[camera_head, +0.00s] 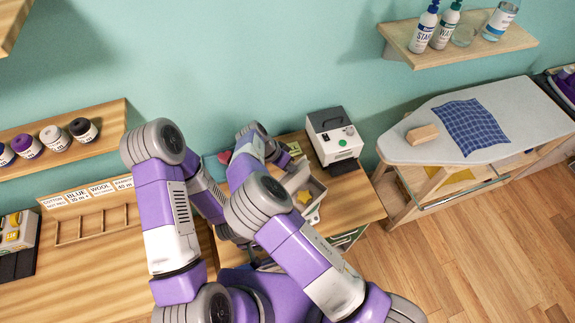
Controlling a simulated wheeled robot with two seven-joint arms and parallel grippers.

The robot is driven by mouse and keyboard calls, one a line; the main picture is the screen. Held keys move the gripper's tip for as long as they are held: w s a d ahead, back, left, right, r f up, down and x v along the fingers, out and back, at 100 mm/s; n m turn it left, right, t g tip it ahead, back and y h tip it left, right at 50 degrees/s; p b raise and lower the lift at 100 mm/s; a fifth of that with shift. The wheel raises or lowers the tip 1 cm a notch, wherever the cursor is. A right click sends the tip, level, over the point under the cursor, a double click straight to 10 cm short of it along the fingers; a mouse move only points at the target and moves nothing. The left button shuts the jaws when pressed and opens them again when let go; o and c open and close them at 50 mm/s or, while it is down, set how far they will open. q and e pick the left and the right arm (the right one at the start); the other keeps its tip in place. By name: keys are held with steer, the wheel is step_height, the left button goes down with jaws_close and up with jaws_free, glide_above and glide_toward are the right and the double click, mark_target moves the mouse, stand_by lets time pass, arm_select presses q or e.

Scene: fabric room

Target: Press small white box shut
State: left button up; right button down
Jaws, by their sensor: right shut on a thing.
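A small white box (310,193) stands on the wooden table, with its raised whitish lid or flap on the left and a yellow piece visible inside. My right gripper (287,163) is at the raised part, at the box's upper left. It is shut on what looks like the lid, but the arm hides much of the contact. My left arm comes down at the left of the box. The left gripper is hidden behind the arms.
A white machine with a dark top (333,136) stands behind the box. An ironing board (455,120) with a blue checked cloth (470,126) is at the right. A wooden sorting rack (95,222) lies at the left. Wall shelves hold bottles and yarn. Open floor lies at the lower right.

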mark_target(300, 176)
arm_select(q)
steer(key=shift+f+b, duration=1.25)
steer(key=shift+f, duration=0.05)
arm_select(e)
steer(key=shift+s+d+r+m+t+y, duration=0.2)
steer(key=shift+s+d+m+t+y, duration=0.2)
steer(key=shift+s+d+t+y, duration=1.05)
arm_select(q)
steer(key=shift+f, duration=0.15)
arm_select(e)
steer(key=shift+d, duration=0.25)
steer(key=shift+s+d+g, duration=0.1)
steer(key=shift+g, duration=0.15)
steer(key=c, duration=1.3)
jaws_free()
steer(key=shift+c, duration=0.2)
steer(key=shift+r, duration=0.1)
steer(key=v, duration=0.7)
steer(key=shift+r, duration=0.2)
steer(key=shift+s, duration=0.1)
